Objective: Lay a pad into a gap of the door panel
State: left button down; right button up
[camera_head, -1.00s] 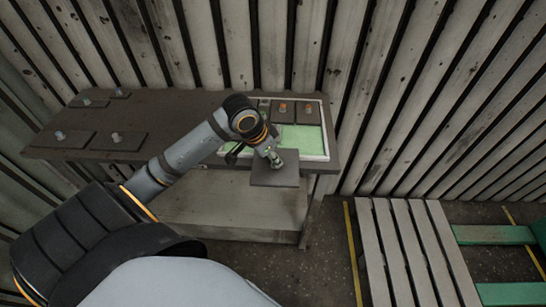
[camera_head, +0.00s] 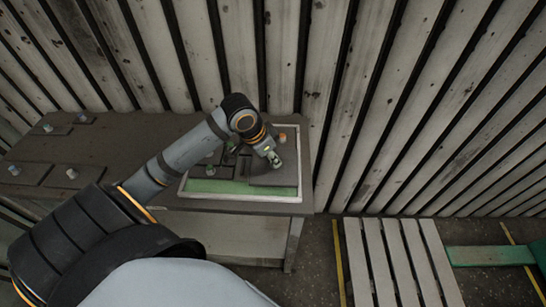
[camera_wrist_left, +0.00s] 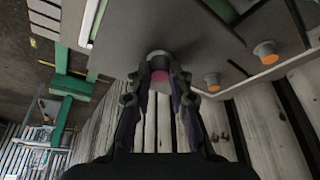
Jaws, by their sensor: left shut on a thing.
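The door panel (camera_head: 240,198) is a white-rimmed frame with a green inside, lying on the dark table. My left gripper (camera_head: 273,161) is shut on the knob of a dark grey square pad (camera_head: 274,178). The held pad is over the right part of the panel; I cannot tell whether it touches it. In the left wrist view my left gripper (camera_wrist_left: 159,80) grips the knob (camera_wrist_left: 158,61) under the pad plate (camera_wrist_left: 150,25). The arm hides part of the panel. My right gripper is not in view.
Pads with orange-topped knobs sit at the panel's back; one knob (camera_head: 283,138) shows right of my wrist. Several loose pads, such as this one (camera_head: 68,177), lie on the table's left (camera_head: 130,145). A plank wall (camera_head: 340,90) stands behind. A slatted pallet (camera_head: 395,260) is on the floor at right.

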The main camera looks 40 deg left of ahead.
aim_at(271, 167)
pick_arm(q)
jog(key=p+v, duration=0.2)
jog(key=v, duration=0.1)
jog(key=p+v, duration=0.1)
jog(key=v, duration=0.1)
jog(key=shift+w+d+r, duration=0.2)
jog(key=shift+w+d, duration=0.15)
jog(key=shift+d, duration=0.05)
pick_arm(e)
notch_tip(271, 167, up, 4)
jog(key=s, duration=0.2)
pick_arm(q)
notch_tip(271, 167, down, 8)
jog(key=b, duration=0.6)
jog(key=shift+w+r, duration=0.15)
jog(key=shift+r, duration=0.15)
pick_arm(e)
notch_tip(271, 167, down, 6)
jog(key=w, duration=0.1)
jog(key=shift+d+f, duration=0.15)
pick_arm(q)
jog(key=shift+r, duration=0.1)
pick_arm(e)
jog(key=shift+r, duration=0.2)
pick_arm(q)
jog(key=shift+p, duration=0.3)
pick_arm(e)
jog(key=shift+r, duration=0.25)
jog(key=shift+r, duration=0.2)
